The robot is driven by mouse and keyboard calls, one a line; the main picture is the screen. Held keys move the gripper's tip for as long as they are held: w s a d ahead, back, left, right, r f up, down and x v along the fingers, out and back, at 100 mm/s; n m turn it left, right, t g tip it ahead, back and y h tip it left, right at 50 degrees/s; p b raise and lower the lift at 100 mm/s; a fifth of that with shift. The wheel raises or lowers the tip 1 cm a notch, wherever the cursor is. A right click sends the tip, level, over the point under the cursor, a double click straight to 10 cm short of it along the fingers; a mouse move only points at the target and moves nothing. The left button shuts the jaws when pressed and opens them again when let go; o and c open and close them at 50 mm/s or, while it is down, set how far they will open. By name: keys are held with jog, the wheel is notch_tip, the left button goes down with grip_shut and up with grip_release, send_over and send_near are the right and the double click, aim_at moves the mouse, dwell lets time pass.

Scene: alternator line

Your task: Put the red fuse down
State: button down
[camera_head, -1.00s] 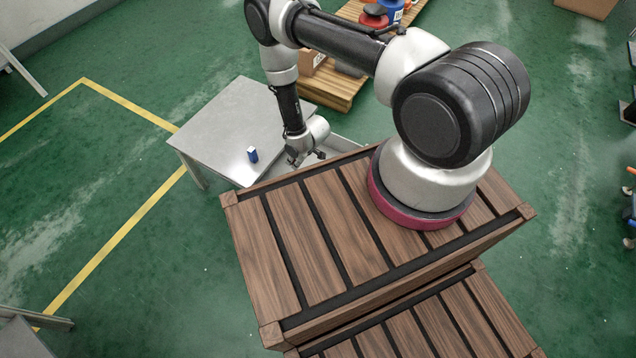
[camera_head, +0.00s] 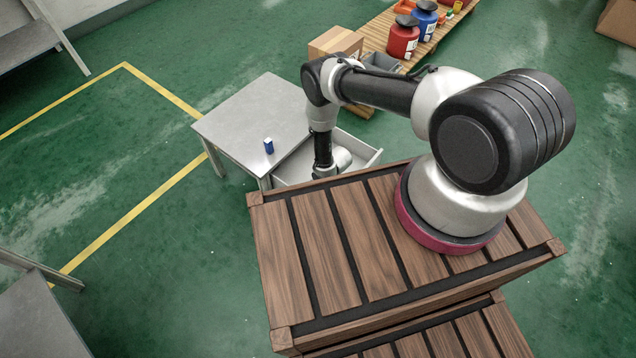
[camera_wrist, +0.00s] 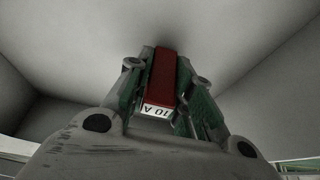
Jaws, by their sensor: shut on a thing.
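The red fuse (camera_wrist: 162,82) shows in the wrist view, with a white end marked "10 A". My gripper (camera_wrist: 165,70) is shut on it, with one finger along each side. Around them are the plain grey walls and floor of an open drawer (camera_wrist: 265,85). In the head view the drawer (camera_head: 366,162) is pulled out from a grey metal table (camera_head: 235,115), and my wrist reaches down into it. The fuse and fingertips are hidden in that view. I cannot tell whether the fuse touches the drawer floor.
A slatted wooden crate (camera_head: 330,255) is in front. Behind are a cardboard box (camera_head: 335,42) and a pallet (camera_head: 382,28) with red and blue containers.

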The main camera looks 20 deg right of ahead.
jog(key=shift+f, duration=0.3)
jog(key=shift+f, duration=0.15)
jog(key=c, duration=1.3)
grip_release()
jog(key=shift+o, duration=0.2)
